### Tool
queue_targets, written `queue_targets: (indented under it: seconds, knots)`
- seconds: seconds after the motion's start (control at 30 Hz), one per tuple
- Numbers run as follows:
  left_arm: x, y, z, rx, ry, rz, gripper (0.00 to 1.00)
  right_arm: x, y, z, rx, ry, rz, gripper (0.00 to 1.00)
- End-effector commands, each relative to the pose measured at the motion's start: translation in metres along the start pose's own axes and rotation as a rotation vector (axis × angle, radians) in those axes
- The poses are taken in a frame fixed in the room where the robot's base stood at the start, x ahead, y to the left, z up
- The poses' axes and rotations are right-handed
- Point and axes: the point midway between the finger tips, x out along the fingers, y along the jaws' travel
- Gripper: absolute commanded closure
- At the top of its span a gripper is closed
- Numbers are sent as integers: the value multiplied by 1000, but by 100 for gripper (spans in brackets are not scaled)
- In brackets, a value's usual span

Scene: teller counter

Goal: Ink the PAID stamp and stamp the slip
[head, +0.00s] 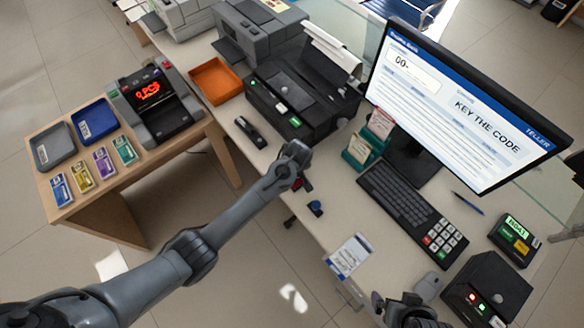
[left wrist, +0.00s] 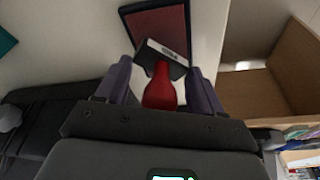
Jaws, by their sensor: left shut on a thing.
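My left gripper (left wrist: 162,85) is shut on the red handle of a stamp (left wrist: 160,90). The stamp's dark base carries a white label, too small to read. Beyond it in the left wrist view is a red ink pad (left wrist: 159,24) in a dark frame. The base overlaps the pad's near part in view; I cannot tell whether they touch. In the head view my left gripper (head: 299,184) is over the counter and mostly hides stamp and pad. A printed paper (head: 348,256), perhaps the slip, lies near the counter's front edge. My right gripper (head: 405,309) is at the bottom edge, its jaws unclear.
A blue-topped stamp-like object (head: 315,208) stands just right of my left gripper. A black printer (head: 295,105), a keyboard (head: 402,195), a monitor (head: 460,105) and a card holder (head: 360,150) surround the work area. A black box (head: 487,290) stands at the lower right.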

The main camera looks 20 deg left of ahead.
Motion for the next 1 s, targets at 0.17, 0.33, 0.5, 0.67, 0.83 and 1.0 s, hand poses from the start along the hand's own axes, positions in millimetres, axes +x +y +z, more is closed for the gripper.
queue_targets:
  seconds: [0.17, 0.33, 0.5, 0.67, 0.83, 1.0]
  knots:
    - [2, 0, 1, 0, 0, 1, 52, 1, 1, 1, -4, -1, 3, 0]
    - [4, 0, 1, 0, 0, 1, 52, 2, 1, 1, -4, -1, 3, 0]
    - [6, 0, 2, 0, 0, 0, 52, 3, 0, 1, -3, 0, 2, 0]
    - [8, 0, 2, 0, 0, 0, 52, 4, 0, 1, 0, 0, 0, 0]
    - [8, 0, 2, 0, 0, 0, 52, 4, -1, 1, 4, 1, -3, 0]
    - [8, 0, 2, 0, 0, 0, 52, 3, -2, 1, 6, 1, -5, 0]
